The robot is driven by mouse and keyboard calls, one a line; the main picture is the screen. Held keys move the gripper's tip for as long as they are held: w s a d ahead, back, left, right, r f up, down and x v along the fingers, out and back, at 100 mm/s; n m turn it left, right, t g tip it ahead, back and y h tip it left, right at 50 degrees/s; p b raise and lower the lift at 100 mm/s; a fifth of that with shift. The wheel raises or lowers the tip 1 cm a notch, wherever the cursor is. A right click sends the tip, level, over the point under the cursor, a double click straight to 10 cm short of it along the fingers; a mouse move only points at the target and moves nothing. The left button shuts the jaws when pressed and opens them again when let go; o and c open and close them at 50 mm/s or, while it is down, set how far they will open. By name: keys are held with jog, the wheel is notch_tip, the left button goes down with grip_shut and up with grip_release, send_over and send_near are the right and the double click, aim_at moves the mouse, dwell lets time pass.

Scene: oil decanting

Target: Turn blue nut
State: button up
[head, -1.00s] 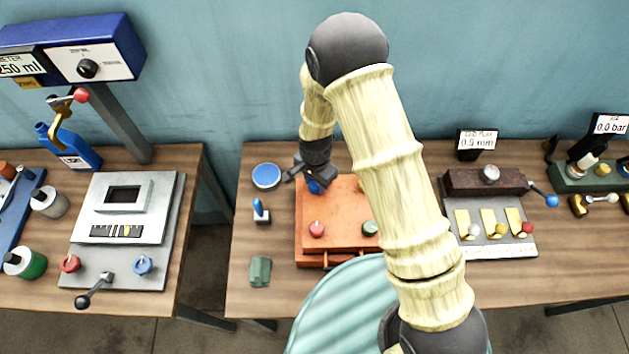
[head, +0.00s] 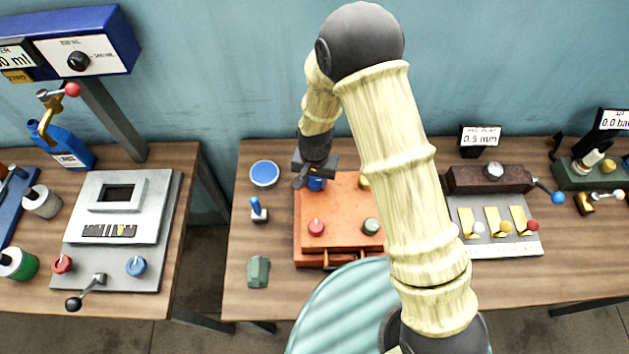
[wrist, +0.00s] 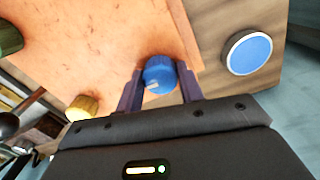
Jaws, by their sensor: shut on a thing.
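The blue nut (wrist: 159,76) is a ridged round cap at a corner of the orange block (wrist: 110,45). In the wrist view my gripper (wrist: 160,85) has one finger on each side of the nut and is shut on it. In the head view my gripper (head: 315,176) is over the back left corner of the orange block (head: 338,238), and part of the blue nut (head: 316,184) shows under it. The nut's underside is hidden.
Red (head: 316,227) and green (head: 371,226) nuts sit at the block's front, and a yellow nut (wrist: 82,107) at another corner. A blue-topped round dish (head: 264,174), a blue-handled piece (head: 258,209) and a grey-green block (head: 258,271) stand left on the table.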

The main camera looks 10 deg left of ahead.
jog(key=n+b, duration=0.2)
jog(key=n, duration=0.2)
jog(key=shift+f+n, duration=0.1)
jog(key=shift+n, duration=0.2)
jog(key=n+b, duration=0.1)
jog(key=n, duration=0.3)
jog(key=shift+n, duration=0.3)
jog(key=n+b, duration=0.1)
jog(key=n, duration=0.4)
jog(key=shift+w+d, duration=0.1)
jog(key=shift+n, duration=2.2)
jog(key=o, duration=1)
